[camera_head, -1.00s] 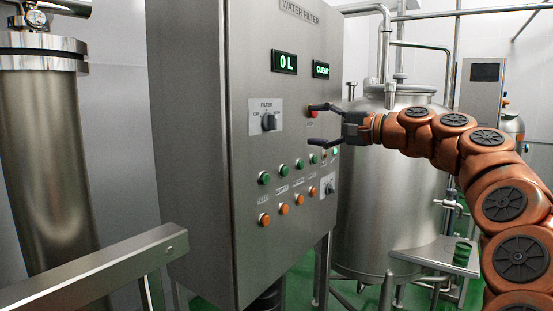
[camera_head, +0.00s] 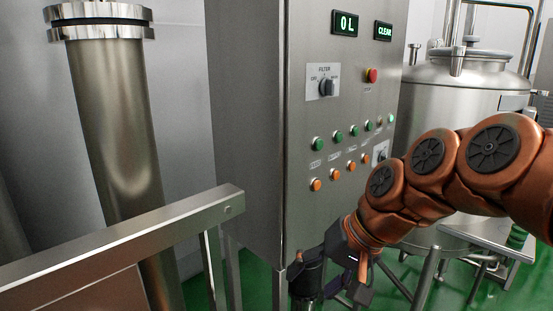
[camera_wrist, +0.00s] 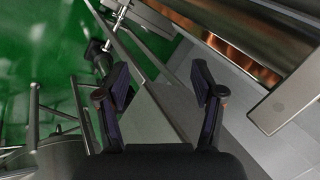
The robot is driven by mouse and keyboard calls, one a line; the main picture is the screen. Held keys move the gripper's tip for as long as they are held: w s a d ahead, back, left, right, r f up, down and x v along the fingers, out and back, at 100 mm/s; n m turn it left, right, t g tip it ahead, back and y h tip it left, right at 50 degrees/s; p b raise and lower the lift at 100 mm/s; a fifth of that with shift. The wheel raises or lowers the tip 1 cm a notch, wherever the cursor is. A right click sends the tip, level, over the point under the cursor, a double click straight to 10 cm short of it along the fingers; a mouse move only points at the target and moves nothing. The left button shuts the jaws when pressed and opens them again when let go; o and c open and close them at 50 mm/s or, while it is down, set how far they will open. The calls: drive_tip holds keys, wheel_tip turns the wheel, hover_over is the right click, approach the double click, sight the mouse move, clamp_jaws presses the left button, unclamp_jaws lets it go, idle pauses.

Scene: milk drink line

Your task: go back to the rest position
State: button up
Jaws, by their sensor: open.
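My gripper (camera_wrist: 160,68) is open and empty, its two dark fingers spread apart in the wrist view. In the head view it hangs low at the end of my orange arm, in front of the lower part of the grey control cabinet (camera_head: 245,130). Its fingertips are hard to make out there against the dark parts behind. The cabinet face carries a red button (camera_head: 372,75), a filter knob (camera_head: 326,88), green and orange buttons, and displays reading "0 L" and "CLEAR".
A metal rail (camera_head: 130,240) crosses the lower left. A tall metallic cylinder (camera_head: 125,120) stands behind it. A steel tank (camera_head: 455,95) and a small steel table (camera_head: 485,235) stand at the right. Green floor (camera_wrist: 45,45) shows in the wrist view.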

drive_tip(key=s+d+f+g+h, duration=0.1)
drive_tip(key=s+d+f+h, duration=0.1)
drive_tip(key=s+d+f, duration=0.2)
drive_tip(key=s+d+f+g+h+p, duration=0.1)
drive_tip(key=s+d+f+h, duration=0.1)
drive_tip(key=s+f, duration=0.3)
drive_tip(key=s+d+f+n+g+h, duration=0.1)
drive_tip(key=s+d+f, duration=0.3)
drive_tip(key=s, duration=0.7)
drive_tip(key=shift+d+f+g+h, duration=0.4)
drive_tip(key=shift+d+g, duration=0.2)
drive_tip(key=shift+d, duration=0.25)
